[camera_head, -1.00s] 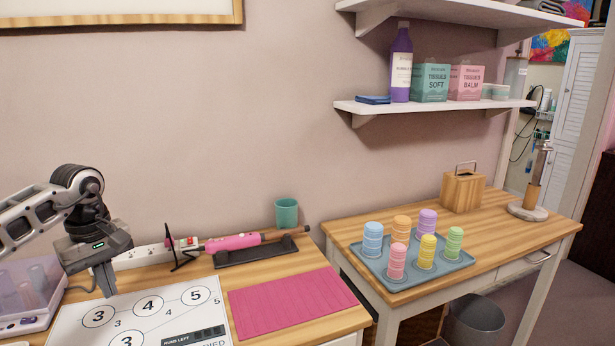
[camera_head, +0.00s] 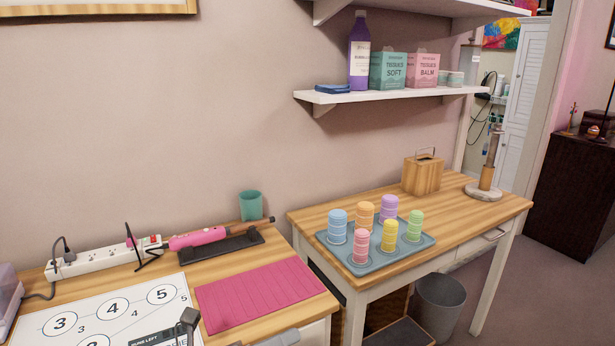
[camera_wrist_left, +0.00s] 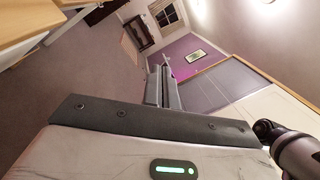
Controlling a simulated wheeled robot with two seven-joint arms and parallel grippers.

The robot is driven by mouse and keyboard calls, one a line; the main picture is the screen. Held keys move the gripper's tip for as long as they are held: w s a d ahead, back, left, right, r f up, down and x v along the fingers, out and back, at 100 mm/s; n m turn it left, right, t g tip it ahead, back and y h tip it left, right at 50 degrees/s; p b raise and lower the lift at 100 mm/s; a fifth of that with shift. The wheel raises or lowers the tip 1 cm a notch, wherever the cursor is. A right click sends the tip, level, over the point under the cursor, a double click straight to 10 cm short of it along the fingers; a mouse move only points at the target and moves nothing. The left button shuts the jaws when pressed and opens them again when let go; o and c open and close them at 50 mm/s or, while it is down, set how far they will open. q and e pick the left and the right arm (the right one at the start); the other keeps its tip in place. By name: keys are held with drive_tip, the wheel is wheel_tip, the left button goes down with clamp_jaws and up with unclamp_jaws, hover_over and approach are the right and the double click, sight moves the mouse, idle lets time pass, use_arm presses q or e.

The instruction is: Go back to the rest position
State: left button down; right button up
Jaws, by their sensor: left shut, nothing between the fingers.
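My left gripper shows in the left wrist view (camera_wrist_left: 162,85) with its two fingers together and nothing between them. It points out over the room, with floor and a purple wall beyond. In the head view only small grey parts show at the bottom edge, one a dark tip (camera_head: 188,319) over the numbered white board (camera_head: 70,322). The rest of the arm is out of that picture. My right gripper is not in view.
A pink mat (camera_head: 260,295), a pink hot tool (camera_head: 198,238) on a black holder, a power strip (camera_head: 105,258) and a green cup (camera_head: 251,205) occupy the left table. A grey tray (camera_head: 385,262) with several coloured stacks stands on the right table.

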use_arm(q)
drive_tip(key=s+a+f+m+t+y, duration=0.1)
drive_tip(key=s+a+f+m+y, duration=0.2)
drive_tip(key=m, duration=0.8)
drive_tip(key=s+a+f+m+y, duration=0.3)
drive_tip(key=s+f+m+y, duration=0.3)
drive_tip(key=m, duration=0.6)
drive_tip(key=s+a+f+m+t+y, duration=0.1)
drive_tip(key=s+a+f+m+y, duration=0.2)
drive_tip(key=f+m, duration=0.4)
drive_tip(key=s+m+y, duration=0.1)
drive_tip(key=m+y, duration=0.1)
drive_tip(key=m, duration=0.2)
drive_tip(key=shift+s+a+f+m+t+y, duration=0.2)
drive_tip(key=shift+a+f+m+t+y, duration=0.1)
drive_tip(key=shift+a, duration=0.1)
